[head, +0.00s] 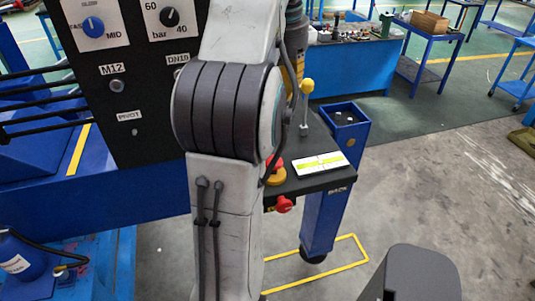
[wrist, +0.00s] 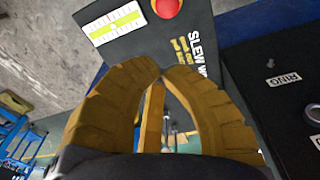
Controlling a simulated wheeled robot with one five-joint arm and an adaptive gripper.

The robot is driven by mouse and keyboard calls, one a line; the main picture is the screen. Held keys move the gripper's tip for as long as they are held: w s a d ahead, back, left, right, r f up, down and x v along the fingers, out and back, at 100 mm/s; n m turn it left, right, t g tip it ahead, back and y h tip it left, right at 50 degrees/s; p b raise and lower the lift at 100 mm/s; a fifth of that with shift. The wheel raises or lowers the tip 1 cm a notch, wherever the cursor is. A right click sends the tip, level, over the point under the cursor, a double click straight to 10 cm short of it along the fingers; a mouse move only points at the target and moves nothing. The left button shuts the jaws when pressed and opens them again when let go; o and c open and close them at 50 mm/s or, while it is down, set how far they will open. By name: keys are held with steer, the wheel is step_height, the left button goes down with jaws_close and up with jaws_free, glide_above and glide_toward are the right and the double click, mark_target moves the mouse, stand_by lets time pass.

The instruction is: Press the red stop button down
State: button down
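The red stop button (head: 275,166) sits on a yellow base on the dark control panel (head: 318,182), partly hidden by my arm in the head view. In the wrist view a round red button top (wrist: 166,7) shows at the upper edge, cut off by the frame, beside a white and yellow-green label. My gripper (wrist: 162,70) has yellow fingers with their tips close together and nothing seen between them. The tips point toward the panel, below the red button in the picture and apart from it. In the head view my arm hides most of the gripper.
A yellow-knobbed lever (head: 307,87) stands behind the button. A second red knob (head: 284,205) is on the panel's front edge. A white label card (head: 320,164) lies right of the button. A black panel with dials (head: 130,70) stands left; a blue post (head: 330,215) stands right.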

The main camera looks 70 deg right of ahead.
mark_target(278, 158)
steer(key=shift+s+a+f+n+y, duration=0.15)
steer(key=shift+a+n+y, duration=0.2)
steer(key=shift+a, duration=0.2)
steer(key=shift+s+a+r+n+y, duration=0.15)
steer(key=shift+a+n+y, duration=0.15)
steer(key=shift+a, duration=0.2)
steer(key=shift+f, duration=0.1)
steer(key=shift+f, duration=0.1)
step_height(278, 158, down, 14)
steer(key=shift+r+b, duration=0.1)
steer(key=shift+b, duration=1.05)
